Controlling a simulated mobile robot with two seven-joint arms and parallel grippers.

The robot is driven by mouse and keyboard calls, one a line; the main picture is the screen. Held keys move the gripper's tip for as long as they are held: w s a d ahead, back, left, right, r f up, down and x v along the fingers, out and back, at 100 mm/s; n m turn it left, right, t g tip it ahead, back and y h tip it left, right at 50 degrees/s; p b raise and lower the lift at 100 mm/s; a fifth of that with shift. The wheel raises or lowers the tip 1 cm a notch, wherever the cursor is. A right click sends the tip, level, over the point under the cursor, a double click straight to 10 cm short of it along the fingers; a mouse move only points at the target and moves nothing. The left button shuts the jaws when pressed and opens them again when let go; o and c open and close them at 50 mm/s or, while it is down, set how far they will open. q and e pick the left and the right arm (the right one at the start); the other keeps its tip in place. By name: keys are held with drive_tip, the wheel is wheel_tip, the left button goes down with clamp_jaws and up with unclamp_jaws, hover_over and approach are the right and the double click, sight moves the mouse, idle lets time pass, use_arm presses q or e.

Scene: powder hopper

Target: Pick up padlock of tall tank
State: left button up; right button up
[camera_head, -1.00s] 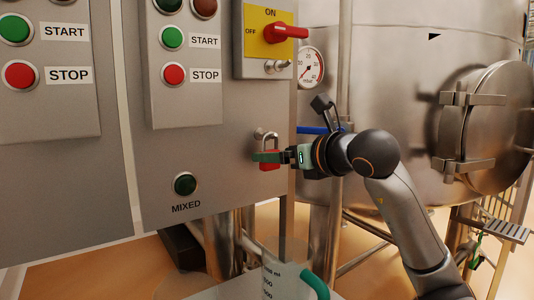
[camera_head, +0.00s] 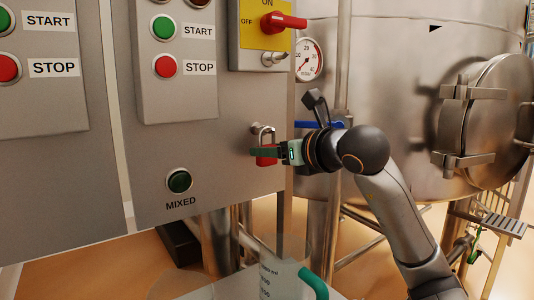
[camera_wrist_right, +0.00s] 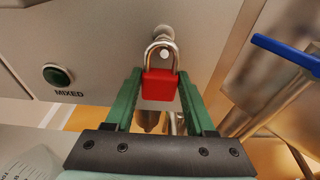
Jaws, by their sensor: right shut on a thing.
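The red padlock (camera_head: 267,156) hangs by its silver shackle from a peg on the grey control panel, right of the MIXED button. My right gripper (camera_head: 264,153) reaches in from the right, its green fingers around the padlock's red body. In the right wrist view the padlock (camera_wrist_right: 160,88) stands upright between the two green fingers (camera_wrist_right: 160,97), and its shackle still loops at the metal peg (camera_wrist_right: 163,33). The right gripper is shut on the padlock. My left gripper is not in view.
A measuring jug with a green handle (camera_head: 313,283) stands below the panel (camera_head: 225,165). A blue lever (camera_head: 318,125) and a pressure gauge (camera_head: 308,60) are close to my right wrist. The large steel tank (camera_head: 400,80) fills the right side behind my arm.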

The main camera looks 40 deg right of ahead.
clamp_jaws()
drive_tip(key=shift+d+r, duration=0.1)
drive_tip(key=shift+r, duration=0.05)
